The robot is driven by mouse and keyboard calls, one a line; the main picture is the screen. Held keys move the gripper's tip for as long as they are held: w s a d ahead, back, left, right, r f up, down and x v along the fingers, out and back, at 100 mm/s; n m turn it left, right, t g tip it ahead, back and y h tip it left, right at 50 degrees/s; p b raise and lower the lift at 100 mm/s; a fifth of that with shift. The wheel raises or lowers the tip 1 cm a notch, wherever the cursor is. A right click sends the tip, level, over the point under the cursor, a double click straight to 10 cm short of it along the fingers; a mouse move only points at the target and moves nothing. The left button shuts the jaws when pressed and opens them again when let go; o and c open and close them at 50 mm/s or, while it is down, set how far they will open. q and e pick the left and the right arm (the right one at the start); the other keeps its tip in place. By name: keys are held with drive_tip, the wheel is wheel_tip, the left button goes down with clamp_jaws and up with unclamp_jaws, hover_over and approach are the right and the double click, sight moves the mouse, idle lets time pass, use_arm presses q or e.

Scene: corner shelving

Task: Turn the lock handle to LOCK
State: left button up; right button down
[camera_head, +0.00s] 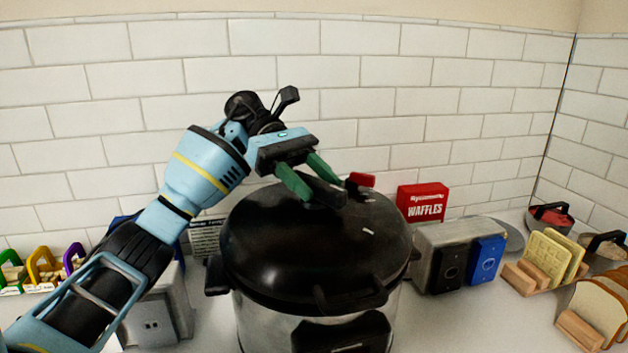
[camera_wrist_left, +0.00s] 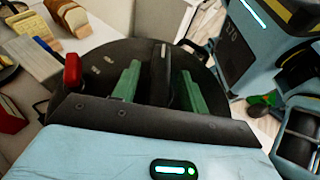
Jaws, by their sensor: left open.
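The pot (camera_head: 315,245) is a large cooker with a glossy black domed lid and a metal body. A dark bar-shaped handle (camera_head: 325,193) stands on top of the lid, and a red-tipped part (camera_head: 360,180) sits just right of it. My left gripper (camera_head: 307,180) has its green fingers spread at the dark handle. In the left wrist view the dark handle (camera_wrist_left: 166,75) lies between the two fingers (camera_wrist_left: 160,92), with gaps visible on both sides. The red part (camera_wrist_left: 72,70) is outside the fingers, to the left. Small white marks on the lid are unreadable. My right gripper is not in view.
A red waffles box (camera_head: 422,203) and a toaster (camera_head: 430,255) stand right of the pot. Bread racks (camera_head: 545,262) are farther right. A grey box (camera_head: 160,310) is left, beneath my arm. Coloured holders (camera_head: 42,268) stand far left. A tiled wall (camera_head: 410,70) closes the back.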

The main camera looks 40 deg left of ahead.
sight(309, 176)
use_arm(q)
drive_tip(key=b+v, duration=0.1)
drive_tip(key=v, duration=0.4)
drive_tip(key=shift+f, duration=0.1)
drive_tip(key=shift+v, duration=1.05)
drive_tip(key=shift+a, duration=0.25)
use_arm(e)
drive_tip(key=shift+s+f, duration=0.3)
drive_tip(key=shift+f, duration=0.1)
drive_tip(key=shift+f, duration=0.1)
